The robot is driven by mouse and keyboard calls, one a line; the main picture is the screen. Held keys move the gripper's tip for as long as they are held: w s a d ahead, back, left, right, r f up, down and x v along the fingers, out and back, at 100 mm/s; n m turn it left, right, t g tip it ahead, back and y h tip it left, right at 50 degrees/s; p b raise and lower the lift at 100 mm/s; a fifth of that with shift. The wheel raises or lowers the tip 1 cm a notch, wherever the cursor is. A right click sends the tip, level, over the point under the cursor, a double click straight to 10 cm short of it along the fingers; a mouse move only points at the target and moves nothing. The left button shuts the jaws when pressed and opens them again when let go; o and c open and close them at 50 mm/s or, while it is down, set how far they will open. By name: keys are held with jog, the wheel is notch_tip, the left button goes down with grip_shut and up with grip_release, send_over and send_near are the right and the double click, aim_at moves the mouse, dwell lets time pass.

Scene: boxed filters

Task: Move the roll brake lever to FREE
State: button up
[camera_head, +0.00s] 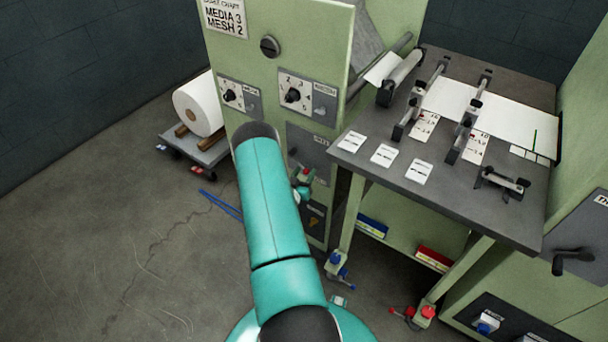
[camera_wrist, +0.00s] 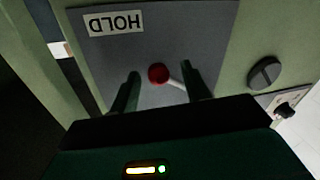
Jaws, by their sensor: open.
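In the wrist view the roll brake lever has a red ball knob (camera_wrist: 157,73) and a short pale shaft running down to the right. It stands out from a grey plate (camera_wrist: 215,25) with a HOLD label (camera_wrist: 114,23), upside down in this view. My gripper (camera_wrist: 161,76) is open, with dark green fingers on both sides of the knob and shaft. The shaft's lower end is hidden near the right finger. I cannot tell whether either finger touches the lever. No FREE label is readable.
The green cabinet (camera_head: 270,15) carries two numbered dials. A grey worktable (camera_head: 400,190) with rollers and paper strips stands to the right. A white roll (camera_head: 198,105) on a cart stands at left. A slotted round screw (camera_wrist: 265,73) is beside the plate. Floor at left is mostly open.

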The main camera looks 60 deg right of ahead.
grip_shut()
